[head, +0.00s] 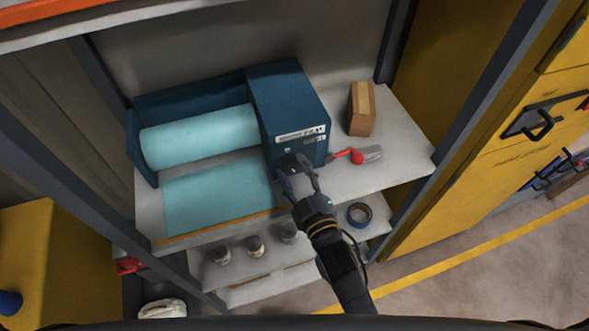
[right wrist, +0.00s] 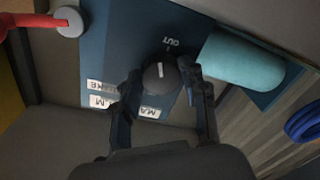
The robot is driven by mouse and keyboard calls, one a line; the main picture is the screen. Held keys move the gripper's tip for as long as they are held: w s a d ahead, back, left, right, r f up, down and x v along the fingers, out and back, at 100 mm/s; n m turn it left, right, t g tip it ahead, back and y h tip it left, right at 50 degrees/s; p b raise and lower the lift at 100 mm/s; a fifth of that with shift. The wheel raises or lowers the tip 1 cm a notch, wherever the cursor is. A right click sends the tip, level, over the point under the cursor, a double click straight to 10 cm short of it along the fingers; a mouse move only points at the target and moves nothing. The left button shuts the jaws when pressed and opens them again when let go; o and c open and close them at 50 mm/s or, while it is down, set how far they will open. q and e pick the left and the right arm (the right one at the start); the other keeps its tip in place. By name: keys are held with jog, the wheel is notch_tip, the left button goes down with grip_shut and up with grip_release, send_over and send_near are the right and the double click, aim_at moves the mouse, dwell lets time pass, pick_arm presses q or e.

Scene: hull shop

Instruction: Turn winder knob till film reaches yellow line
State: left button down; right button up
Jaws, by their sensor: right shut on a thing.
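The winder is a dark blue housing (head: 285,95) with a pale blue film roll (head: 200,136) at its left, on a grey shelf. The film sheet (head: 215,195) lies flat in front of the roll. Its front edge is at or very near the yellow line (head: 220,226) along the shelf front; I cannot tell any small gap. My right gripper (head: 294,170) is at the housing's front face. In the right wrist view, my right gripper (right wrist: 163,88) is shut on the round dark knob (right wrist: 160,76), which has a white mark, below the word "OUT". My left gripper is not in view.
A red handle (head: 347,155) with a grey piece is right of the housing. A brown block (head: 362,108) stands behind it. Several jars (head: 254,246) and a blue tape roll (head: 359,214) sit on the lower shelf. Dark shelf posts and a yellow cabinet (head: 480,130) flank the shelf.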

jog(key=shift+m, duration=0.4)
jog(key=o, duration=1.1)
jog(key=shift+o, duration=0.2)
jog(key=shift+s, duration=0.1)
jog(key=shift+s+d+f, duration=0.1)
jog(key=shift+s+d, duration=0.05)
jog(key=shift+s, duration=0.15)
jog(key=v, duration=1.1)
